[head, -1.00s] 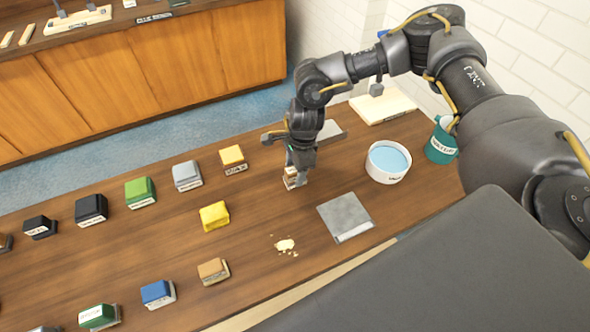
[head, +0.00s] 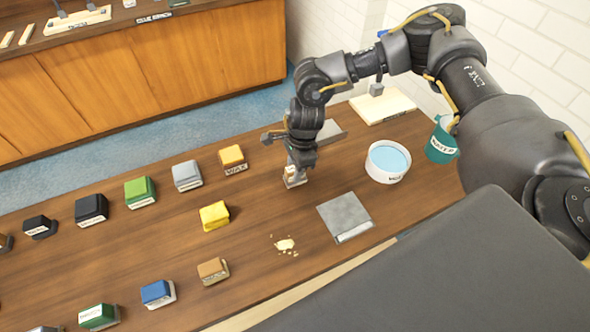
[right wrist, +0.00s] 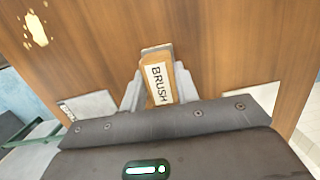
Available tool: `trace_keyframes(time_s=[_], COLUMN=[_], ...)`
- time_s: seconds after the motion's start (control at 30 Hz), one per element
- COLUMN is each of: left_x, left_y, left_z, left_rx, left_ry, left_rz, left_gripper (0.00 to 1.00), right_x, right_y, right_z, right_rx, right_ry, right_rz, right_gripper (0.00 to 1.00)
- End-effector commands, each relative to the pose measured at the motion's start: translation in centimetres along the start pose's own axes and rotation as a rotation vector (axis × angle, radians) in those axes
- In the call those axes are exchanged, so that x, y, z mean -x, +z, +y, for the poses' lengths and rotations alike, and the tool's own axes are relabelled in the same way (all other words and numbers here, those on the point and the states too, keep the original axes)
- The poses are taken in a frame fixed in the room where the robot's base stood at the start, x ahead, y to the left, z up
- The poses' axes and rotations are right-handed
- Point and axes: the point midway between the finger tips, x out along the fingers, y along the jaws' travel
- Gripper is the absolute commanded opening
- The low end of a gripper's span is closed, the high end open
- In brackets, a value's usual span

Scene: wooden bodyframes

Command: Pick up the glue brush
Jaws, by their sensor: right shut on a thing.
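The glue brush (right wrist: 159,82) is a small wooden piece with a white label reading "BRUSH" and a greyish end, seen in the right wrist view between my right gripper's fingers. My right gripper (head: 295,176) points down at the table in the head view and is shut on the brush. The fingers (right wrist: 158,88) touch it on both sides in the right wrist view. In the head view the brush is mostly hidden by the gripper, at or just above the tabletop; I cannot tell whether it touches. My left gripper is not in view.
A white bowl of blue liquid (head: 389,162), a teal water pitcher (head: 442,143) and a grey plate (head: 345,216) stand right of the gripper. The WAX block (head: 232,157), a yellow sponge-like block (head: 214,215) and several coloured blocks are to the left. Crumbs (head: 285,244) lie in front.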

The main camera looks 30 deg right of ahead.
Motion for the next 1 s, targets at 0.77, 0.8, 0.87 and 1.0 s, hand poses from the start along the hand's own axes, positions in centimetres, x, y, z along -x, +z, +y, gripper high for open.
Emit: trace_keyframes(time_s=[0.77, 0.8, 0.87, 1.0], left_x=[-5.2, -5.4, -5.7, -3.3], left_y=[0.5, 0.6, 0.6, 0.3], left_z=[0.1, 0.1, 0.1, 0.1], left_rx=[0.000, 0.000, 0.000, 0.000], left_ry=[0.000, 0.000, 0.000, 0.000], left_rz=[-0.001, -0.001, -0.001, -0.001], left_gripper=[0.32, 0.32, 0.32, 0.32], right_x=[10.6, 11.0, 11.5, 12.6], right_y=[0.0, 0.0, -0.1, 0.2], right_z=[9.9, 10.6, 11.6, 12.2], right_rx=[0.004, 0.004, 0.005, 0.007], right_ry=[-0.005, -0.003, -0.005, -0.001], right_rz=[-0.001, -0.002, 0.000, 0.003], right_gripper=[0.07, 0.07, 0.07, 0.07])
